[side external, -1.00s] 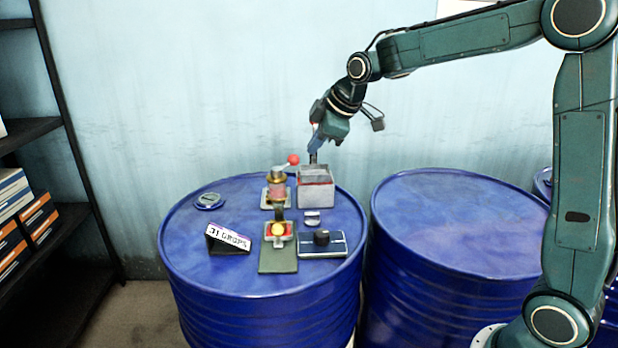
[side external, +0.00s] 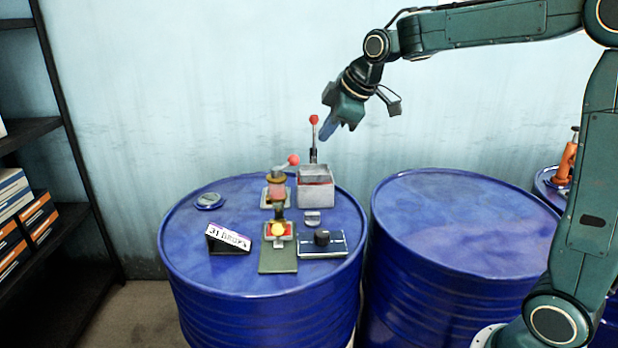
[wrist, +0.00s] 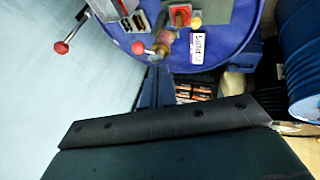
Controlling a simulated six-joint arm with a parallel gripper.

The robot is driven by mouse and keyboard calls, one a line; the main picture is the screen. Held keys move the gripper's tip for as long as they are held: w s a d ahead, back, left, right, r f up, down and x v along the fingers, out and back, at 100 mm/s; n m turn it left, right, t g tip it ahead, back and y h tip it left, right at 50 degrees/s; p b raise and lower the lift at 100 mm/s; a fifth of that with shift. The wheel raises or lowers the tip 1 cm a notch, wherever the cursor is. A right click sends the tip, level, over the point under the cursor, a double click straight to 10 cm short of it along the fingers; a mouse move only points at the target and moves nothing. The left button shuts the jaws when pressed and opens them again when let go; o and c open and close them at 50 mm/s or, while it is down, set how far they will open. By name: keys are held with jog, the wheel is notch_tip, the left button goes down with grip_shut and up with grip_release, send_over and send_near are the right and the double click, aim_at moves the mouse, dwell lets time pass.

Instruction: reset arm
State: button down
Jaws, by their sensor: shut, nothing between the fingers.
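My gripper (side external: 341,127) is shut and empty. The lever stands upright at the back of a grey and red box (side external: 316,187) on the blue drum. In the wrist view, my shut fingers (wrist: 156,88) show in the middle, and the lever's red knob (wrist: 61,47) is at the left. A brass and glass oil vessel with a red-knobbed handle (side external: 278,187) stands left of the box.
A second, bare-topped drum (side external: 455,215) stands right. A shelf (side external: 30,130) is at left.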

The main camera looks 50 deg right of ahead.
jog(key=s+a+f+m, duration=0.1)
jog(key=s+m, duration=0.2)
jog(key=s, duration=0.6)
jog(key=s+a+f+m, duration=0.2)
jog(key=s+m, duration=0.1)
jog(key=s, duration=0.7)
jog(key=s+a+f+m+g, duration=0.1)
jog(key=s+a+m, duration=0.1)
jog(key=s, duration=0.7)
jog(key=shift+s+a+f+m, duration=0.2)
jog(key=shift+s+f+m, duration=0.2)
jog(key=shift+m, duration=0.1)
